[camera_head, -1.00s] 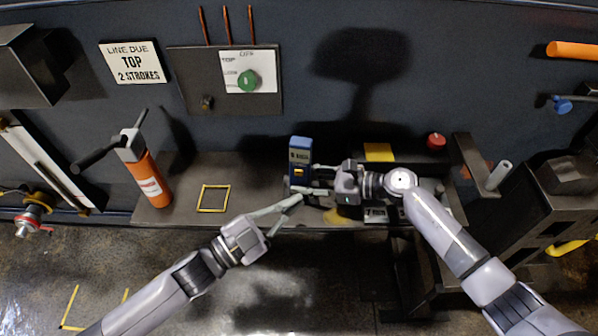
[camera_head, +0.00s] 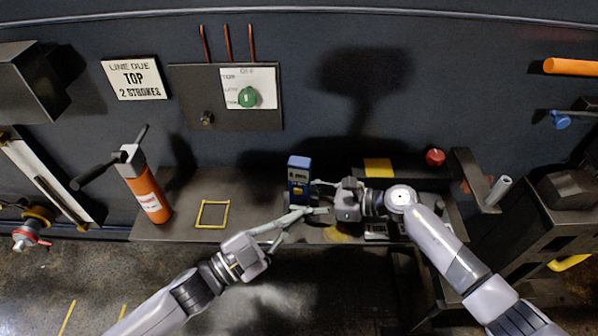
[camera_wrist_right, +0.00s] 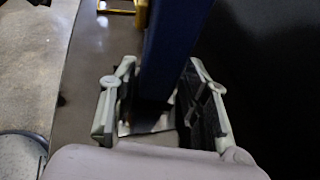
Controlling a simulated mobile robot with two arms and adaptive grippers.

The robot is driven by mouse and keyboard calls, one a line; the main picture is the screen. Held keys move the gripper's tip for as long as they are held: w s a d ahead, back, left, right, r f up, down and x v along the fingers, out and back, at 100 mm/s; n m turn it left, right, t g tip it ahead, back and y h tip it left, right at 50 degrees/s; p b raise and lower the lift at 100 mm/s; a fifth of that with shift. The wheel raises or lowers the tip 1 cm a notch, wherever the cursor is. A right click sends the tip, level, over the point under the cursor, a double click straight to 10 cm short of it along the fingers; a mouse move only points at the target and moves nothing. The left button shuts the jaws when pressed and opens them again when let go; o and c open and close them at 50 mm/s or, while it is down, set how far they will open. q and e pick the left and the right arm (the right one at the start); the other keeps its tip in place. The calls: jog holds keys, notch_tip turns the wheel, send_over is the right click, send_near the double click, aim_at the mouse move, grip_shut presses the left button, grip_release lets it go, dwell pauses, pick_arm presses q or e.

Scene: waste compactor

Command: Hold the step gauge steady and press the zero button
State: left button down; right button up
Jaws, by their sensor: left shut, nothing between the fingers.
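The step gauge (camera_head: 299,182) is a blue upright block with a small display on its front, standing on the dark bench in the head view. In the right wrist view the blue body (camera_wrist_right: 172,45) rises between the fingers of my right gripper (camera_wrist_right: 158,108). That gripper (camera_head: 323,196) reaches it from the right; whether its pads press on the gauge is unclear. My left gripper (camera_head: 322,211) is shut and empty, its tips in front of and just right of the gauge's lower part. I cannot make out the zero button.
A yellow square outline (camera_head: 213,228) lies on the bench (camera_head: 180,205) left of the gauge. An orange cylinder with a handle (camera_head: 147,195) stands at the bench's left end. A red knob (camera_head: 435,157) and a yellow pad (camera_head: 378,168) are behind my right arm.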

jog(key=shift+o, duration=1.1)
jog(key=shift+r, duration=0.1)
jog(key=v, duration=1.2)
jog(key=shift+s+a, duration=0.1)
